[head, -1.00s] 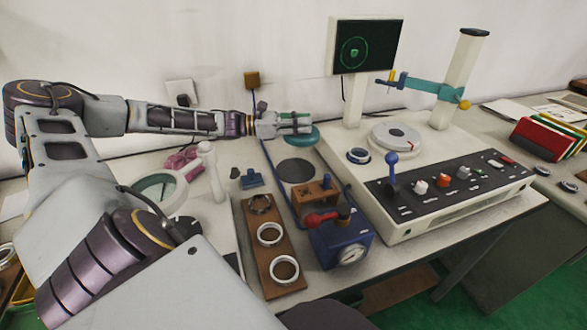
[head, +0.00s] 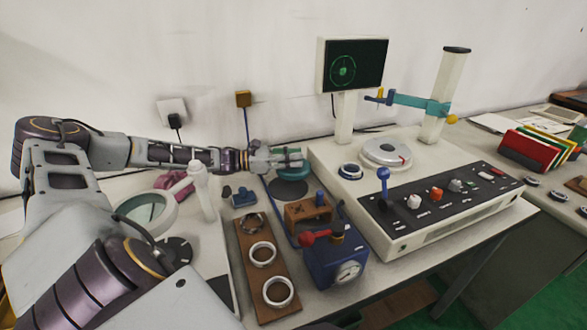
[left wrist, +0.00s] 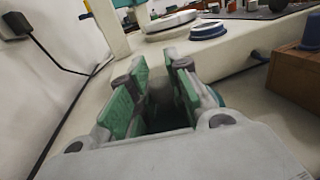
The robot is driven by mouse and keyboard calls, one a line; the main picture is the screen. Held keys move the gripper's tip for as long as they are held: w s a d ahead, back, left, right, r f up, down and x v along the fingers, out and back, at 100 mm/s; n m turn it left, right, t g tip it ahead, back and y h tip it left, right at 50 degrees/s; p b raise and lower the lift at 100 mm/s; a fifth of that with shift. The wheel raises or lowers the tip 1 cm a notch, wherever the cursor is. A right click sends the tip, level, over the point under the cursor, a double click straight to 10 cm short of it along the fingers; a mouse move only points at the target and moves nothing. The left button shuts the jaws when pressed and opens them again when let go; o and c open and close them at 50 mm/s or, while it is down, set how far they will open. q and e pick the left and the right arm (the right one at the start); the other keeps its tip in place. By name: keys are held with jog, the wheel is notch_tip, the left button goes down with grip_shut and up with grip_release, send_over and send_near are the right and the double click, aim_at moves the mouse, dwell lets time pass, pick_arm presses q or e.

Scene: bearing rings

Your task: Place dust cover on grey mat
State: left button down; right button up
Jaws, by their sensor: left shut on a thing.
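The dust cover (head: 295,170) is a teal round piece, partly hidden by my left gripper (head: 288,158) in the head view. The left gripper is shut on it and holds it just over the back of the grey mat (head: 289,189). The mat is a dark grey disc lying flat on the bench, its far part overlapped by the gripper and cover. I cannot tell whether the cover touches the mat. In the left wrist view the green-padded fingers (left wrist: 162,88) reach forward, and the cover is mostly hidden behind and between them. My right gripper is not in view.
A brown wooden fixture (head: 308,212) and a blue gauge box (head: 336,258) stand in front of the mat. A white instrument (head: 425,215) is to the right. A wooden board (head: 262,290) with rings and a magnifier (head: 145,212) are to the left.

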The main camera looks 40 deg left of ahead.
aim_at(309, 165)
pick_arm(q)
jog(key=shift+f, duration=0.55)
jog(key=shift+f+b, duration=0.35)
jog(key=shift+f, duration=0.95)
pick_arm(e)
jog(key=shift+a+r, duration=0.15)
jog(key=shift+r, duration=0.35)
pick_arm(q)
jog(key=shift+f, duration=0.15)
jog(key=c, duration=1.7)
grip_release()
jog(key=o, duration=0.4)
jog(key=shift+c, duration=0.2)
